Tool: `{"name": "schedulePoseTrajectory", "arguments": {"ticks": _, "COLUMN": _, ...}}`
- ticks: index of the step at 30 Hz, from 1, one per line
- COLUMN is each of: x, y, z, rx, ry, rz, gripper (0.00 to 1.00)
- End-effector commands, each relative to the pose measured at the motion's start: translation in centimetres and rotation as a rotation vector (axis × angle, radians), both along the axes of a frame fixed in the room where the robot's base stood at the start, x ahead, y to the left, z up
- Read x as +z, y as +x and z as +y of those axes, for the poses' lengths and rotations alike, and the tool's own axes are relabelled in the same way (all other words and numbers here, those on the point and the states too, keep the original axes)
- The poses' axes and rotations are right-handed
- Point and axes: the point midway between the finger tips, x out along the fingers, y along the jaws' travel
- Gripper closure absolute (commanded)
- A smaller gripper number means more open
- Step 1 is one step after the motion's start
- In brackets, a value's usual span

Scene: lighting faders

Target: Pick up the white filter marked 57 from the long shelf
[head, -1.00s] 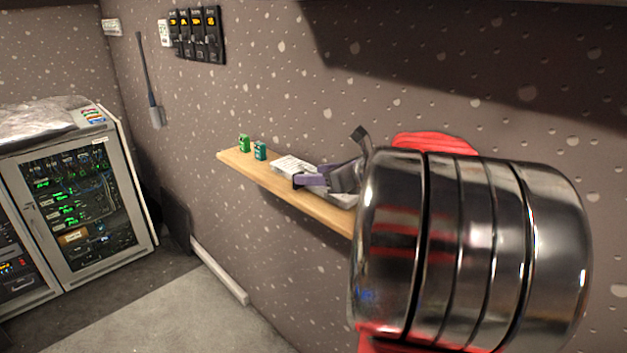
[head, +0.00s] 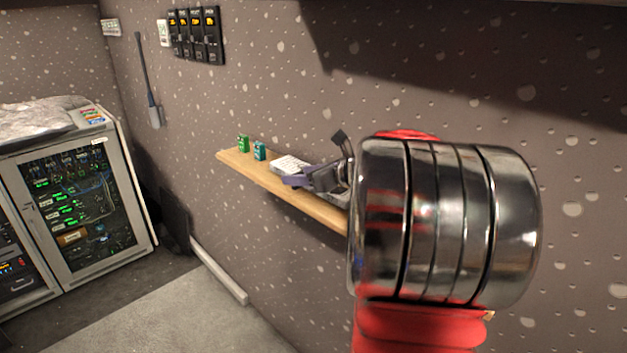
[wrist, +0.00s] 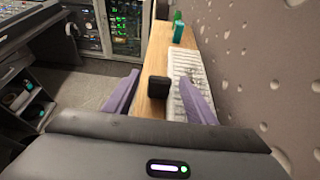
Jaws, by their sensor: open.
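My gripper (head: 298,180) is over the long wooden shelf (head: 232,160), with its purple fingers spread in the wrist view (wrist: 159,76). A small dark block (wrist: 158,96) shows between the fingers; I cannot tell whether they touch it. A flat white thing with rows of marks (wrist: 186,68) lies on the shelf beside the wall, partly behind the right finger. It also shows in the head view (head: 289,163), just beyond my gripper. I cannot read a 57 on anything, so I cannot tell which thing is the white filter. My arm hides the shelf's near part.
A green box (head: 243,143) and a teal box (head: 260,151) stand at the shelf's far end. The speckled wall (head: 270,80) runs along the shelf. A rack cabinet (head: 75,210) stands at left. The floor below the shelf is mostly clear.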

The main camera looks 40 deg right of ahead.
Motion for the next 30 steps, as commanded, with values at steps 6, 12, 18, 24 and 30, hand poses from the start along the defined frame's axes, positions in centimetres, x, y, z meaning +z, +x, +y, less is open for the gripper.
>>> {"name": "schedulePoseTrajectory", "arguments": {"ticks": 6, "x": 0.02, "y": -0.04, "z": 0.00, "rx": 0.000, "ry": 0.000, "rz": 0.000, "gripper": 0.49}}
{"name": "schedulePoseTrajectory", "arguments": {"ticks": 12, "x": 0.02, "y": -0.05, "z": -0.01, "rx": 0.000, "ry": 0.000, "rz": 0.000, "gripper": 0.55}}
{"name": "schedulePoseTrajectory", "arguments": {"ticks": 18, "x": 0.02, "y": -0.06, "z": -0.01, "rx": 0.000, "ry": 0.000, "rz": 0.000, "gripper": 0.69}}
{"name": "schedulePoseTrajectory", "arguments": {"ticks": 24, "x": 0.02, "y": -0.06, "z": -0.01, "rx": 0.000, "ry": 0.000, "rz": 0.000, "gripper": 0.83}}
{"name": "schedulePoseTrajectory", "arguments": {"ticks": 30, "x": 0.02, "y": -0.05, "z": -0.02, "rx": 0.000, "ry": 0.000, "rz": 0.000, "gripper": 0.97}}
